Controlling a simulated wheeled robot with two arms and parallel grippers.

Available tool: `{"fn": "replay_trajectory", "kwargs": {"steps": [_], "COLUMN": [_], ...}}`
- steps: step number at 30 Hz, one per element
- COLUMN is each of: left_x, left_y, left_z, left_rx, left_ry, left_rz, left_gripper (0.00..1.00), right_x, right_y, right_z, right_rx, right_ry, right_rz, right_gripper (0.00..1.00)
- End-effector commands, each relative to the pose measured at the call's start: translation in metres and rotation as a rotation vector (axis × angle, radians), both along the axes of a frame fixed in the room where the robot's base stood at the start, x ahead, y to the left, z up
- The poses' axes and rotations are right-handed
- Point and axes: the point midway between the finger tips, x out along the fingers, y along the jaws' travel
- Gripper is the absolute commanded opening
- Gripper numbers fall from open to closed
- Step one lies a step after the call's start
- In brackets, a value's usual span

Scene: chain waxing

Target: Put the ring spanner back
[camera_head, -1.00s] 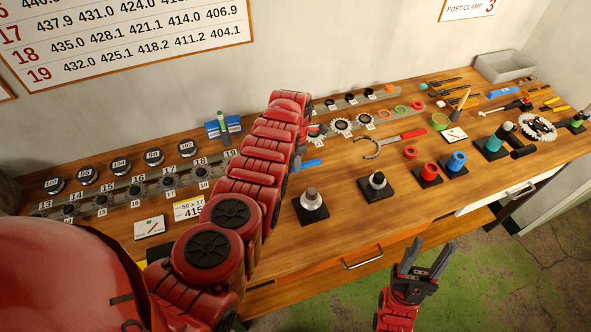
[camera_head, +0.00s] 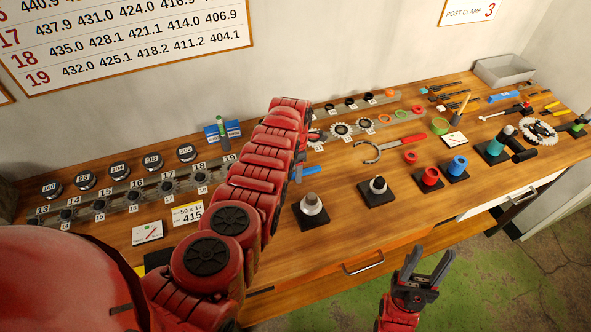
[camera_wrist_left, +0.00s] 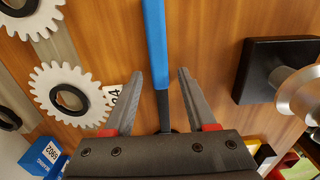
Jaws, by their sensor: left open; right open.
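A tool with a blue handle and dark shank (camera_wrist_left: 154,45), probably the ring spanner, lies over the wooden bench in the left wrist view. Its blue handle also shows beside my left arm in the head view (camera_head: 313,170). My left gripper (camera_wrist_left: 160,73) is open, with one finger on each side of the tool and visible gaps to both. The tool's far end is hidden by the gripper body. In the head view my left arm hides most of that hand. My right gripper (camera_head: 428,264) is open and empty, in front of the bench's front edge.
Black blocks with posts (camera_head: 311,211) (camera_head: 377,192) stand near the bench front. White toothed rings (camera_wrist_left: 67,95) lie left of the tool in the wrist view. A red-handled hooked tool (camera_head: 397,143) lies further right. A grey bin (camera_head: 504,69) stands at the back right.

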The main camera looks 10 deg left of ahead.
Motion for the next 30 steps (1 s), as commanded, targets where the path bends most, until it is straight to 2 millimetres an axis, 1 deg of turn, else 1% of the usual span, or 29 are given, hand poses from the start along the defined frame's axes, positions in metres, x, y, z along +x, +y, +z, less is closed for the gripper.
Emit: {"fn": "replay_trajectory", "kwargs": {"steps": [1, 4, 8, 9, 14, 15, 18, 21, 25, 30], "left_x": [0.001, 0.0, -0.001, 0.002, 0.001, 0.003, 0.001, 0.001, 0.001, 0.0], "left_y": [0.0, 0.0, -0.001, 0.0, 0.0, 0.0, 0.0, 0.0, 0.0, 0.0], "left_z": [0.005, 0.015, 0.035, 0.038, 0.063, 0.072, 0.092, 0.107, 0.119, 0.122], "left_rx": [0.0, 0.0, 0.003, 0.002, 0.001, 0.0, 0.001, -0.001, -0.001, -0.001], "left_ry": [-0.001, 0.0, -0.001, -0.006, -0.004, -0.009, -0.007, -0.003, -0.004, -0.001], "left_rz": [0.0, 0.001, -0.002, 0.0, -0.001, -0.001, 0.0, 0.0, 0.0, 0.0], "left_gripper": [0.57, 0.57, 0.57, 0.57, 0.57, 0.57, 0.57, 0.57, 0.57, 0.57], "right_x": [0.0, 0.0, 0.0, 0.0, 0.0, 0.0, 0.0, 0.0, 0.0, 0.0], "right_y": [0.0, 0.0, 0.0, 0.0, 0.0, 0.0, 0.0, 0.0, 0.0, 0.0], "right_z": [0.004, 0.007, 0.013, 0.005, -0.005, -0.011, -0.019, -0.024, -0.026, -0.026], "right_rx": [0.0, 0.0, 0.0, 0.0, 0.0, 0.0, 0.0, 0.0, 0.0, 0.0], "right_ry": [0.0, 0.0, 0.0, 0.0, 0.0, 0.0, 0.0, 0.0, 0.0, 0.0], "right_rz": [0.0, 0.0, 0.0, 0.0, 0.0, 0.0, 0.0, 0.0, 0.0, 0.0], "right_gripper": [0.5, 0.5, 0.5, 0.5, 0.5, 0.5, 0.5, 0.5, 0.5, 0.5]}}
